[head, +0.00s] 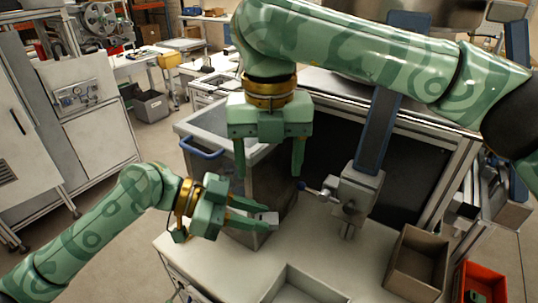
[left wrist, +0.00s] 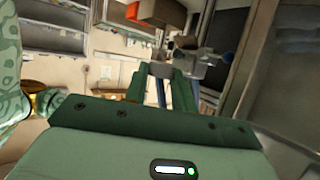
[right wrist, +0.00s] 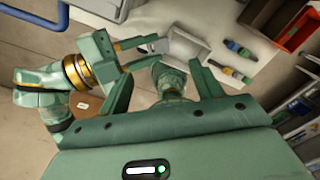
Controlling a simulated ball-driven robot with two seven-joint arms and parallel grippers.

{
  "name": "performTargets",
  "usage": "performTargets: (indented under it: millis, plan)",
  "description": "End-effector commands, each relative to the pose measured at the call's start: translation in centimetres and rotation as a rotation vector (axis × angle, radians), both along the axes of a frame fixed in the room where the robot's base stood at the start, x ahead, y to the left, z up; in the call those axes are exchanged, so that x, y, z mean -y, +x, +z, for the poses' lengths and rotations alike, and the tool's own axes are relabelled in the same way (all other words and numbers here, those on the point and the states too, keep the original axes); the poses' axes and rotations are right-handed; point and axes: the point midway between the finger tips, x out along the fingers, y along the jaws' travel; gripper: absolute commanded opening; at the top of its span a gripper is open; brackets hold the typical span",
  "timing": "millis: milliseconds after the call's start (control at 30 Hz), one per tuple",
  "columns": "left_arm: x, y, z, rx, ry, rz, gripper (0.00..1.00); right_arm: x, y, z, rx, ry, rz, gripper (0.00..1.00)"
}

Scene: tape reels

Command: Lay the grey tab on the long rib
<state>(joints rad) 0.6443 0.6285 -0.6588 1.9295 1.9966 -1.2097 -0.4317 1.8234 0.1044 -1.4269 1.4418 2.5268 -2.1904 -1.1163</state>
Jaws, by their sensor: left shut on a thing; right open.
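My left gripper (head: 262,214) is shut on a small grey tab (head: 270,218) and holds it over the white worktop, near a dark-sided box. The tab also shows between the fingertips in the left wrist view (left wrist: 161,70) and the right wrist view (right wrist: 156,45). My right gripper (head: 269,172) is open, fingers pointing down, above and behind the left gripper. Its spread fingers show nothing between them in the head view. I cannot pick out the long rib with certainty in any view.
A grey fixture (head: 357,192) with a blue upright and a small knob stands right of the grippers. An open grey tray (head: 325,296) lies at the front edge. A brown-grey bin (head: 415,262) and an orange bin (head: 482,280) stand at right. The worktop (head: 212,262) is clear at left.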

Motion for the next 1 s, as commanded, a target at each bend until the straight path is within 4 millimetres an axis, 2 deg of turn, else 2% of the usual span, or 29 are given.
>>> performTargets:
  millis: [400,533,700,967,1000]
  plan:
    - [0.0,0.0,0.0,0.0,0.0,0.0,0.05,0.0,-0.1,-8.1,-0.006,0.003,0.0,0.65]
    - [0.0,0.0,0.0,0.0,0.0,0.0,0.05,0.0,-0.1,-10.0,-0.004,0.004,-0.001,0.65]
    - [0.0,0.0,0.0,0.0,0.0,0.0,0.05,-0.1,0.0,-11.3,-0.002,0.004,-0.002,0.65]
    - [0.0,0.0,0.0,0.0,0.0,0.0,0.05,-0.1,0.0,-11.4,0.0,0.004,-0.002,0.65]
    - [0.0,0.0,0.0,0.0,0.0,0.0,0.05,-0.1,0.0,-11.4,0.0,0.004,-0.002,0.63]
